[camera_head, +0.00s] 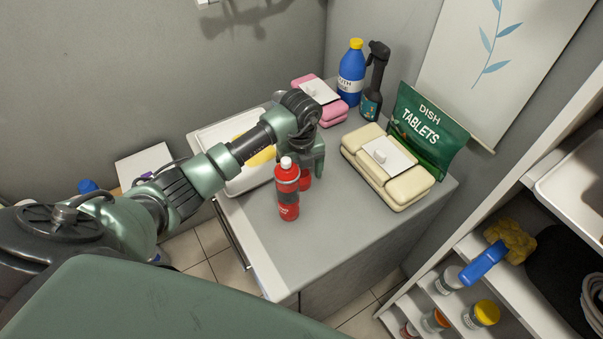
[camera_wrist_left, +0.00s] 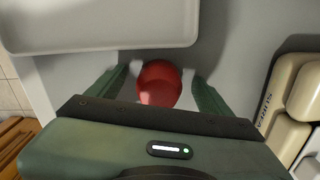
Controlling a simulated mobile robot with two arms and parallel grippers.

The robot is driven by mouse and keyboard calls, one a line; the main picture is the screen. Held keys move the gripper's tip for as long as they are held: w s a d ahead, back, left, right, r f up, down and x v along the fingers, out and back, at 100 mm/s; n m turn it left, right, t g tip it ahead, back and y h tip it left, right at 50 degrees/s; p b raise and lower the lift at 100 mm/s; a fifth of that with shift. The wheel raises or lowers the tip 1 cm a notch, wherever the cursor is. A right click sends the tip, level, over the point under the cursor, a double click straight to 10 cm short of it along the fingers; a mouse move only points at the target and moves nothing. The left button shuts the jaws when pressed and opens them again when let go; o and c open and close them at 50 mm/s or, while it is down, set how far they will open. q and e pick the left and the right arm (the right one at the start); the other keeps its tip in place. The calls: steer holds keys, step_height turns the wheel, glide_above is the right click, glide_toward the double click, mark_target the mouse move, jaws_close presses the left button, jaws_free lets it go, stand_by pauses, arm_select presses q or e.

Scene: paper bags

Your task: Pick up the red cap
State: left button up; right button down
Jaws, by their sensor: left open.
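The red cap (camera_wrist_left: 159,84) is a round red piece on the grey counter, seen between my left gripper's fingers in the left wrist view. In the head view only a part of the red cap (camera_head: 306,181) shows, behind the red bottle (camera_head: 287,192) with its white top. My left gripper (camera_head: 308,172) points down over the cap. In the left wrist view my left gripper (camera_wrist_left: 160,92) is open, one finger on each side of the cap, with a gap showing. Whether the fingers touch it cannot be told. My right gripper is not in view.
A white tray (camera_head: 206,136) with a yellow item lies left of the cap. Beige packs (camera_head: 408,187), a green tablets bag (camera_head: 432,131), a blue bottle (camera_head: 351,76), a dark spray bottle (camera_head: 374,85) and a pink pack (camera_head: 335,112) stand behind.

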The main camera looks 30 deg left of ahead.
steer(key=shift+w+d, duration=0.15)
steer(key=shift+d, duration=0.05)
arm_select(q)
steer(key=c, duration=1.5)
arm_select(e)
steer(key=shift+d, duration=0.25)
